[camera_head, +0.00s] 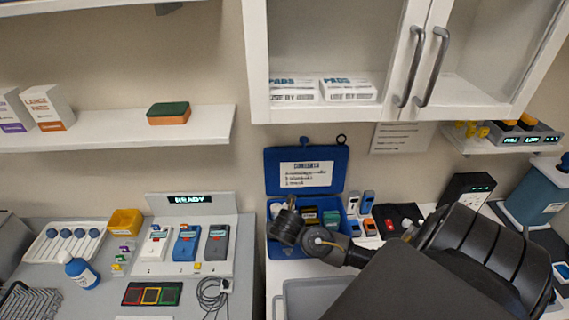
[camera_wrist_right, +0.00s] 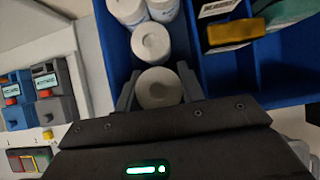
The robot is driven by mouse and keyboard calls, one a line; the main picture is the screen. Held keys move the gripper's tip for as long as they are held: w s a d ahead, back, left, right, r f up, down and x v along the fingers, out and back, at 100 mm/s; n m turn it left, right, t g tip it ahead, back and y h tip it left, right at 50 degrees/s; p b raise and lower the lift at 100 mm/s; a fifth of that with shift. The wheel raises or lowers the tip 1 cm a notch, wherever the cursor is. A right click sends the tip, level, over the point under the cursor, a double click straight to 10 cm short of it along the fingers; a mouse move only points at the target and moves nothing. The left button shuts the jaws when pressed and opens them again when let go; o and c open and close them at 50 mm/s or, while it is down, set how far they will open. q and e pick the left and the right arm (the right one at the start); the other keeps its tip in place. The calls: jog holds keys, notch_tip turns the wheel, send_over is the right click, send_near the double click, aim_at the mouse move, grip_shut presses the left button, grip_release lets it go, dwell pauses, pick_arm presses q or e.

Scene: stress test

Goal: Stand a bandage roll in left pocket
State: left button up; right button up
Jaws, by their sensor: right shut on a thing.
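The blue kit box stands open, its lid (camera_head: 283,160) raised against the wall in the head view. In the right wrist view, the blue box (camera_wrist_right: 283,66) has compartments, and its left pocket holds white bandage rolls (camera_wrist_right: 151,43) standing on end. My right gripper (camera_wrist_right: 158,90) is shut on another white bandage roll (camera_wrist_right: 158,84), seen end-on and upright, at the near end of that pocket's row. Whether this roll touches the pocket floor cannot be told. In the head view my right arm covers part of the box, and the held roll is hidden. My left gripper is out of view.
The box's other compartments hold a yellow item (camera_wrist_right: 229,33) and a green item (camera_wrist_right: 287,12). Left of the box, several handheld devices (camera_head: 186,243) stand in a READY stand. A grey tray (camera_head: 312,290) lies in front of the box. Cabinet doors (camera_head: 437,50) hang above.

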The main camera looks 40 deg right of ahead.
jog(key=shift+f, duration=1.1)
jog(key=o, duration=1)
jog(key=shift+b, duration=0.3)
jog(key=b+v, duration=0.1)
jog(key=v, duration=0.8)
jog(key=shift+a+r, duration=0.1)
jog(key=shift+a, duration=0.05)
jog(key=shift+v, duration=0.75)
